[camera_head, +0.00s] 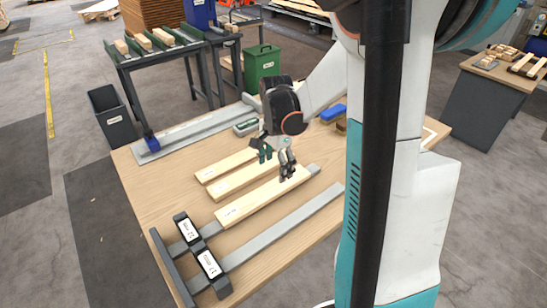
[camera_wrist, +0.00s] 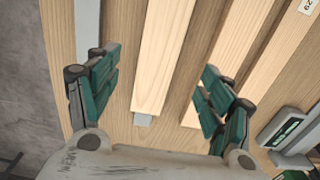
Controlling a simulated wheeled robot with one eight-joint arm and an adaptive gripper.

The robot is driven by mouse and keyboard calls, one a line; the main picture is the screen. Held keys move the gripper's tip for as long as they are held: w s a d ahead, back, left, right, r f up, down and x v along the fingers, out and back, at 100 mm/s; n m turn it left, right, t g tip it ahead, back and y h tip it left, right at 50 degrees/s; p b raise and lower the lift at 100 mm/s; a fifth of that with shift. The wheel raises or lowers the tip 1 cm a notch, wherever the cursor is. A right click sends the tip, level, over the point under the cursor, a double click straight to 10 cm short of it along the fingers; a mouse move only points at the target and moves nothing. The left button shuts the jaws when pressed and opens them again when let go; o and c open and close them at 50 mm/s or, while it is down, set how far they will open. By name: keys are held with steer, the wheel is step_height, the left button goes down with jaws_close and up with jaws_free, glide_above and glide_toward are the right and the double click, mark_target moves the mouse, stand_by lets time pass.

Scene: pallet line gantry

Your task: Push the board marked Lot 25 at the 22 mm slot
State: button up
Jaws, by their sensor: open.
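Three pale boards lie roughly parallel on the wooden table: a front one (camera_head: 262,197), a middle one (camera_head: 238,180) and a back one (camera_head: 232,161). The back board's label in the wrist view (camera_wrist: 307,6) seems to read 29; I cannot read Lot 25 on any board. My gripper (camera_head: 276,158) is open and empty above the far end of the front board. In the wrist view that board (camera_wrist: 165,55) runs between the fingers, with a grey strip under its end. A black block (camera_head: 187,227), seemingly marked 22 mm, stands at the table's near-left end.
A second black block (camera_head: 210,264) with a blurred label stands beside it, before a grey bar (camera_head: 172,268). A long grey rail (camera_head: 290,225) lies in front of the boards. A grey device (camera_head: 246,126) and a blue block (camera_head: 333,112) lie behind them.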

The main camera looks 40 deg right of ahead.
mark_target(265, 192)
step_height(265, 192, down, 8)
steer(key=shift+f+b, duration=0.2)
steer(key=shift+b, duration=1.05)
steer(key=c, duration=1.3)
steer(key=shift+o, duration=0.2)
steer(key=shift+s+a, duration=0.1)
steer(key=shift+a, duration=0.1)
steer(key=shift+a, duration=0.85)
steer(key=shift+a, duration=0.65)
steer(key=shift+a+b, duration=0.3)
steer(key=shift+a, duration=0.05)
